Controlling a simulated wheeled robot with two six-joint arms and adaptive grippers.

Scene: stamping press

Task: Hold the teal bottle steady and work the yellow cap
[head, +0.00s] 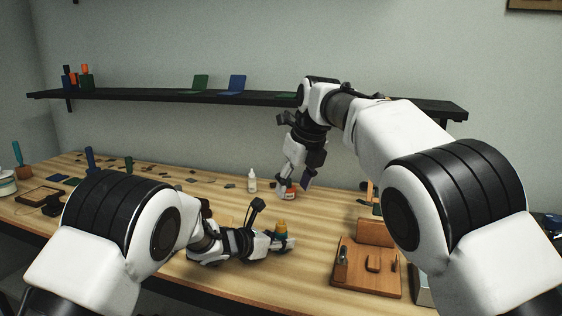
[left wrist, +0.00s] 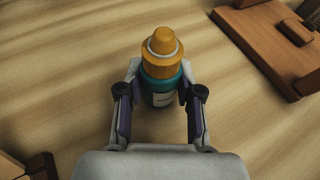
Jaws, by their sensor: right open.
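The teal bottle (left wrist: 162,92) stands upright on the table with the yellow cap (left wrist: 162,47) on top. In the head view the yellow cap (head: 281,225) shows above the left fingers, and most of the bottle is hidden. My left gripper (left wrist: 160,94) has one finger on each side of the bottle, shut on its body below the cap. It lies low over the table in the head view (head: 283,242). My right gripper (head: 295,185) is open, pointing down, behind and above the cap and apart from it.
A small jar with an orange-red label (head: 291,194) stands close by the right fingertips. A white dropper bottle (head: 252,181) stands left of it. A wooden stand (head: 366,268) is at the right. Small parts litter the table's back left. A shelf (head: 160,94) runs along the wall.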

